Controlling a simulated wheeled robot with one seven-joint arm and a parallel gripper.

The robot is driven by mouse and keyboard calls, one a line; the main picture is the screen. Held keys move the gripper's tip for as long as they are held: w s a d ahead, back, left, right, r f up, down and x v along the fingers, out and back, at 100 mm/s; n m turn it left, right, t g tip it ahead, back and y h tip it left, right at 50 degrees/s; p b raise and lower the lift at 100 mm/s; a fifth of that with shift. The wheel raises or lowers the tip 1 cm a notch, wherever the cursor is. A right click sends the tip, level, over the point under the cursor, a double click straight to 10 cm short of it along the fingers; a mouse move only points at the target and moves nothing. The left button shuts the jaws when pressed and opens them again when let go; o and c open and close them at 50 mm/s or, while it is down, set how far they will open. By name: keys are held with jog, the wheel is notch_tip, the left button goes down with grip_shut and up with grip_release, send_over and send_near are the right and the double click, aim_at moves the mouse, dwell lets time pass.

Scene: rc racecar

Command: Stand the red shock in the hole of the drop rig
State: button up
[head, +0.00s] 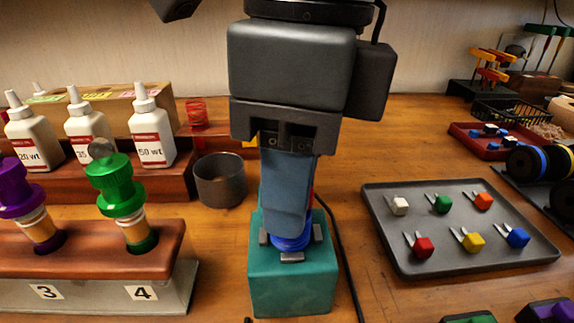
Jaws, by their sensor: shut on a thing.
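My gripper (289,228) points straight down over a teal block (290,285) in the middle of the head view. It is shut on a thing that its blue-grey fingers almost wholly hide. A narrow red strip (312,195) shows at the right edge of the fingers; I cannot tell if it belongs to the red shock. A bright blue round part (291,243) shows just below the fingertips, at the block's top, among small grey pads. Any hole there is covered. I cannot tell whether the held thing touches the block or is upright. No whole red shock is visible.
At left, a wooden rack (90,250) marked 3 and 4 holds a purple shock (25,200) and a green shock (120,190). Behind are white bottles (152,130), a red spring (195,113) and a grey cup (220,182). At right, a grey tray (480,262) holds coloured pieces. A black cable runs beside the block.

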jog(key=o, duration=1.1)
jog(key=shift+d+r+p, duration=0.15)
jog(key=shift+r+p, duration=0.05)
jog(key=shift+r, duration=1.75)
jog(key=shift+d+r+p, duration=0.1)
jog(key=shift+r+p, duration=0.1)
jog(key=shift+r, duration=1.7)
jog(key=shift+s, duration=0.1)
